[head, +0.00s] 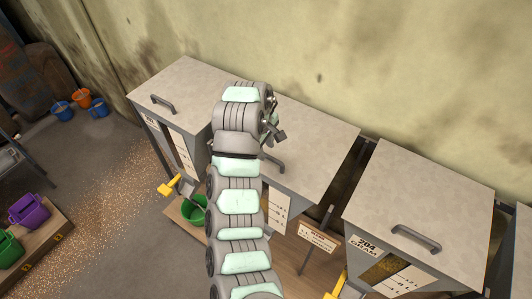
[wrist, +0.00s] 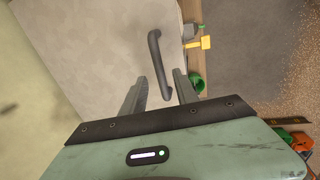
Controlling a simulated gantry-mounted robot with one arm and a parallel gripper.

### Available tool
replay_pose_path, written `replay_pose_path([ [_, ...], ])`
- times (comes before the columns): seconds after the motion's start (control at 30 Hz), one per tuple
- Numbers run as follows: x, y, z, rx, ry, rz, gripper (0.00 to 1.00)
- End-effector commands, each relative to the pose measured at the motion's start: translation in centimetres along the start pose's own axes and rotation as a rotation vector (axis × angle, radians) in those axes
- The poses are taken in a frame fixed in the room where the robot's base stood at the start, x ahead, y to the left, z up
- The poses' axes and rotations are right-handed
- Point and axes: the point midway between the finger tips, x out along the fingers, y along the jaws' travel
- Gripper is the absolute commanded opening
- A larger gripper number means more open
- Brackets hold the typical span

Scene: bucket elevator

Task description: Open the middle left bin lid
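The middle left bin, second from the left, has a flat grey lid (head: 318,137) that lies shut. Its dark handle (head: 274,164) is near the lid's front edge, partly hidden by my arm in the head view. My gripper (head: 274,128) is above this lid, and the arm hides much of it. In the wrist view the fingers (wrist: 160,76) are apart, and the near end of the curved handle (wrist: 153,50) lies between them in the picture. The fingers are not closed on it. The lid (wrist: 100,55) fills the left of that view.
Shut bins stand to the left (head: 190,90) and right (head: 420,195). A green bucket (head: 192,212) and a yellow lever (head: 170,186) are at the front. A stained wall (head: 400,60) runs behind. Purple (head: 30,209) and other buckets sit left, near spilled grain.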

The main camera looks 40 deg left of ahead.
Motion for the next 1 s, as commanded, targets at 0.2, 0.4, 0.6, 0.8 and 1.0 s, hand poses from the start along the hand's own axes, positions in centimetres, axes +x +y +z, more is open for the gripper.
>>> replay_pose_path([
  [0.2, 2.4, -0.1, 0.1, 0.0, -0.002, -0.002, 0.36],
  [0.4, 2.9, -0.1, 0.0, -0.001, 0.0, -0.002, 0.36],
  [0.6, 2.9, -0.1, 0.0, 0.0, 0.0, -0.001, 0.34],
  [0.8, 2.9, 0.0, 0.0, 0.0, 0.0, -0.001, 0.17],
  [1.0, 2.9, 0.0, 0.0, 0.0, 0.0, -0.001, 0.01],
])
